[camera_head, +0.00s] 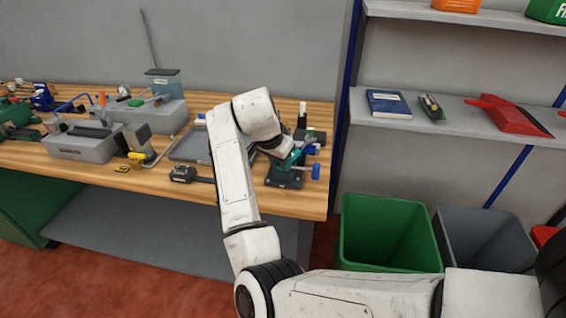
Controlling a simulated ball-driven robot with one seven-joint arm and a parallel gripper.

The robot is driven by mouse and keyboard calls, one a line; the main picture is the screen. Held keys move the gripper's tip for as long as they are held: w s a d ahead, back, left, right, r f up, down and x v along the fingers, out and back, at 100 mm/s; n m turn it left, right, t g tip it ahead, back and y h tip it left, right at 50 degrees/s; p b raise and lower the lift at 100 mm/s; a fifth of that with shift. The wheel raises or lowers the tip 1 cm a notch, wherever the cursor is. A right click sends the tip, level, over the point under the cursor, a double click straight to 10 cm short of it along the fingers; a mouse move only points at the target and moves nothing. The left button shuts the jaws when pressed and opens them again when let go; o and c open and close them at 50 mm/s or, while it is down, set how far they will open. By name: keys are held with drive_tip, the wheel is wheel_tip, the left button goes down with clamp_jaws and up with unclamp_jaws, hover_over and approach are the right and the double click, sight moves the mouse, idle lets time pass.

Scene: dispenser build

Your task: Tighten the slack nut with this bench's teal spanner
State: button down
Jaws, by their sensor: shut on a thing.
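My white arm reaches over the right part of the wooden bench, and my gripper (284,155) is at its end, low over a dark fixture (285,181). A teal piece (291,161), which looks like the teal spanner, is at the jaws, and the gripper is shut on it. The arm and wrist hide much of the spanner, and I cannot tell whether it touches the fixture. The slack nut cannot be made out. A blue-ended part (316,171) sticks out at the fixture's right.
The bench (150,177) carries grey blocks (83,146) with fittings at left, a dark flat tray (188,147) and a black tool (183,174) by my arm. A green bin (388,240) and a grey bin (485,243) stand at right below a shelf (452,117).

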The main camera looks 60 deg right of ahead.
idle(0.3)
drive_tip(key=shift+w+d+m+g+b, duration=0.2)
drive_tip(key=shift+w+m+g+b, duration=0.3)
drive_tip(key=shift+w+m+b, duration=0.8)
drive_tip(key=shift+w+p, duration=0.4)
drive_tip(key=shift+p, duration=0.1)
drive_tip(key=shift+w+d+m+g+b, duration=0.25)
drive_tip(key=shift+w+m+b, duration=0.3)
drive_tip(key=shift+w, duration=0.2)
drive_tip(key=shift+w+d+m+g+b, duration=0.25)
drive_tip(key=shift+w+m+b, duration=0.25)
drive_tip(key=shift+w, duration=0.25)
drive_tip(key=shift+s+r+p, duration=0.1)
drive_tip(key=shift+s+p, duration=0.05)
drive_tip(key=shift+p, duration=0.15)
drive_tip(key=shift+s+a+n+p, duration=0.3)
drive_tip(key=shift+s+n+p, duration=0.25)
drive_tip(key=shift+n+p, duration=0.1)
drive_tip(key=shift+a, duration=0.1)
